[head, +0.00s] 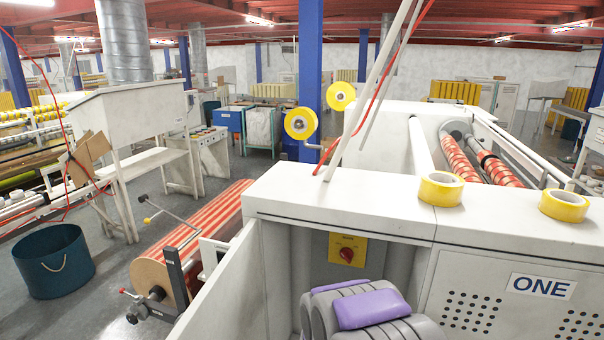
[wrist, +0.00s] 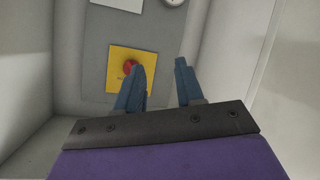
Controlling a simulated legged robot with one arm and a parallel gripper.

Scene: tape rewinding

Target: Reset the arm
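My gripper (wrist: 160,66) shows in the wrist view with two blue fingers apart and nothing between them. It points into a recess of the white machine. A red knob (wrist: 129,67) on a yellow plate (wrist: 142,59) shows behind the fingers; the left finger partly covers the plate. In the head view, the red knob (head: 347,253) and yellow plate (head: 347,238) are on the recess's back wall. My purple and grey arm is at the bottom middle there, below the plate. The fingers cannot be made out in the head view.
Two yellow tape rolls (head: 440,194) (head: 564,210) lie on the white machine's top (head: 340,205). The recess has a white wall (head: 235,280) on its left and the panel marked ONE (head: 541,286) on its right. A striped roll (head: 215,222) and blue bin (head: 50,270) are at left.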

